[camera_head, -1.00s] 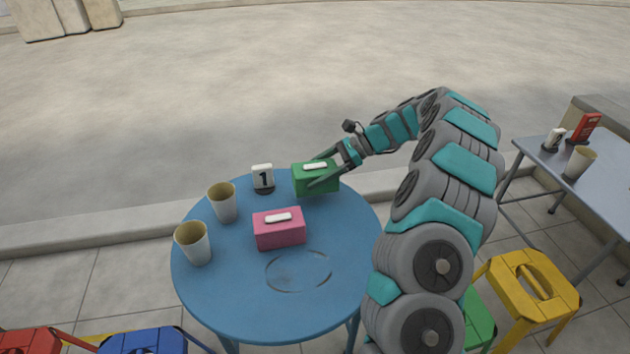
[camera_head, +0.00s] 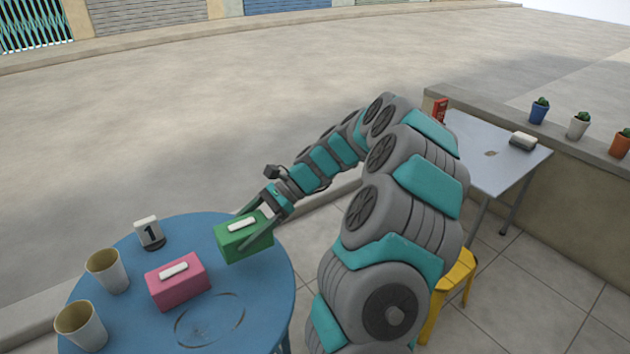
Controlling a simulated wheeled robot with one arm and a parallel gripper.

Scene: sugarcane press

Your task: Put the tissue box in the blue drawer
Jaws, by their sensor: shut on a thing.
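My gripper (camera_head: 255,226) is shut on a green tissue box (camera_head: 245,243) with a white tissue on top. The box is over the far right part of the round blue table (camera_head: 262,306); whether it touches the table I cannot tell. A pink tissue box (camera_head: 177,283) with a white tissue stands on the same table, left of and nearer than the green one. No blue drawer shows in the view.
On the blue table stand two cups (camera_head: 107,271) and a number 1 sign (camera_head: 149,233). A grey table (camera_head: 490,150) stands at the right by a low wall with potted cacti (camera_head: 579,125). A yellow stool (camera_head: 455,285) stands behind my arm. Open pavement lies beyond.

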